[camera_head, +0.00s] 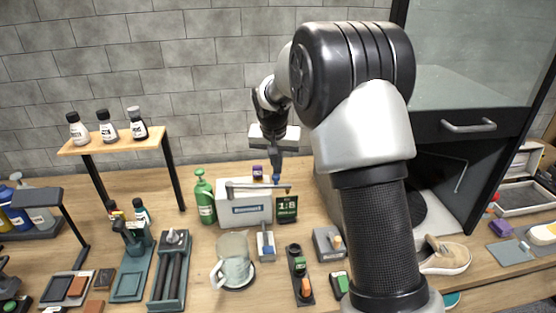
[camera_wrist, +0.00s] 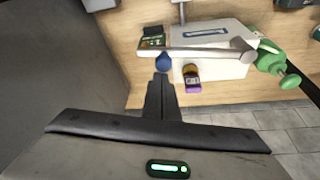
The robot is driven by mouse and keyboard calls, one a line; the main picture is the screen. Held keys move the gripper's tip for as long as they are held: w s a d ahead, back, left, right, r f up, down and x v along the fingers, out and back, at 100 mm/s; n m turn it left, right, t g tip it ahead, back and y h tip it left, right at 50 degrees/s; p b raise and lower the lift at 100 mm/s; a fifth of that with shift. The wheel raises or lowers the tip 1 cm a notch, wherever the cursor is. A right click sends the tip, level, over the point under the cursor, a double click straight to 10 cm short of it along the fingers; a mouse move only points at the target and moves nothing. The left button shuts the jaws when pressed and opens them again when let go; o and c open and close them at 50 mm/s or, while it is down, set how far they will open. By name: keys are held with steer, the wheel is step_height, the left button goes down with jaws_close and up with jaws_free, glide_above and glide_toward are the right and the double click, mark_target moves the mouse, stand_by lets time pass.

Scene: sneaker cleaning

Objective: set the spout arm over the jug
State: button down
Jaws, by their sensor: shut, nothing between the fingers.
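The spout arm (camera_head: 258,188) is a thin grey bar lying across the upper front of a white dispenser box (camera_head: 246,212). In the wrist view the bar (camera_wrist: 208,53) runs sideways, with a thicker rounded end at the right. A blue knob (camera_wrist: 163,63) sits by its other end. My gripper (camera_head: 276,166) is above the dispenser's right side. In the wrist view its fingers (camera_wrist: 162,78) are together and empty, just beside the knob; I cannot tell whether they touch it. The clear jug (camera_head: 234,265) stands upright on the table, in front and left of the dispenser.
A green bottle (camera_head: 204,197) stands left of the dispenser, and a small purple-capped bottle (camera_wrist: 191,77) is behind it. A dark 1:8 sign (camera_head: 287,208) stands at its right front. My arm covers the right middle.

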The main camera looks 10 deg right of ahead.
steer(key=shift+s, duration=0.15)
steer(key=shift+s+a+f+m+b, duration=0.1)
steer(key=shift+s+a+m+b, duration=0.05)
steer(key=shift+s+m+b, duration=0.6)
steer(key=s+a+m+g+h, duration=0.2)
steer(key=s+a+m+g, duration=0.2)
steer(key=s+a+m, duration=0.8)
steer(key=shift+s+a+m+h, duration=0.2)
steer(key=shift+a+m+h, duration=0.3)
steer(key=shift+m, duration=0.45)
steer(key=shift+a, duration=0.25)
